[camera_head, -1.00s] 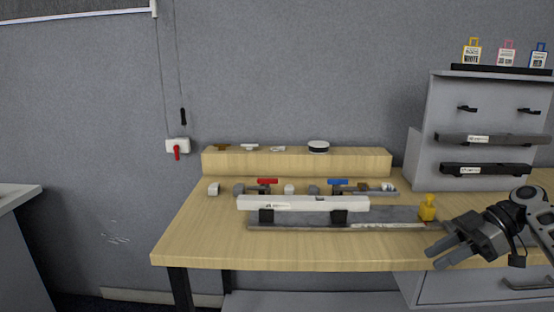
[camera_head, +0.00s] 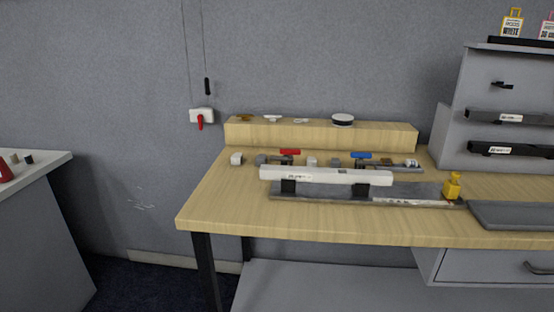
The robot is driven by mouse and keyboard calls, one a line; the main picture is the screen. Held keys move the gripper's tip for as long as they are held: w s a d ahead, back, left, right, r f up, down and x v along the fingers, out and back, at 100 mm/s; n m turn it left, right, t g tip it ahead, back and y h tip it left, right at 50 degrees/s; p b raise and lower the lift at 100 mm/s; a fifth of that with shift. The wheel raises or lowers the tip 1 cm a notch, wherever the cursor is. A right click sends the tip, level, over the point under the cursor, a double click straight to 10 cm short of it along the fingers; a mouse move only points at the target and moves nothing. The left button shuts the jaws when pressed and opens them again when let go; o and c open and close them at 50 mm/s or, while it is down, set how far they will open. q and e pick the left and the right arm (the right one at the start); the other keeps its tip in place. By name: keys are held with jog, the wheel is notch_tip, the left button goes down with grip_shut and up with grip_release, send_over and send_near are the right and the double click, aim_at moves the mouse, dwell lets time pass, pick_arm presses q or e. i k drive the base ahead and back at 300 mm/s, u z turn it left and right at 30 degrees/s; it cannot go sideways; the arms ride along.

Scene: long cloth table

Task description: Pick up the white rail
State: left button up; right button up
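The white rail (camera_head: 326,175) is a long pale bar with a small label near its left end. It rests level across two black supports (camera_head: 289,187) above a flat grey plate (camera_head: 400,191) on the wooden table (camera_head: 290,222). Neither of my grippers is in view, and nothing is touching the rail apart from its supports.
Clamps with a red handle (camera_head: 290,152) and a blue handle (camera_head: 361,155) stand behind the rail. A yellow object (camera_head: 452,186) stands at the plate's right end. A dark tray (camera_head: 510,216) lies further right. The table's front left is clear.

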aim_at(303, 174)
jog(key=z, duration=2.05)
jog(key=i, duration=1.25)
jog(key=u, duration=3.5)
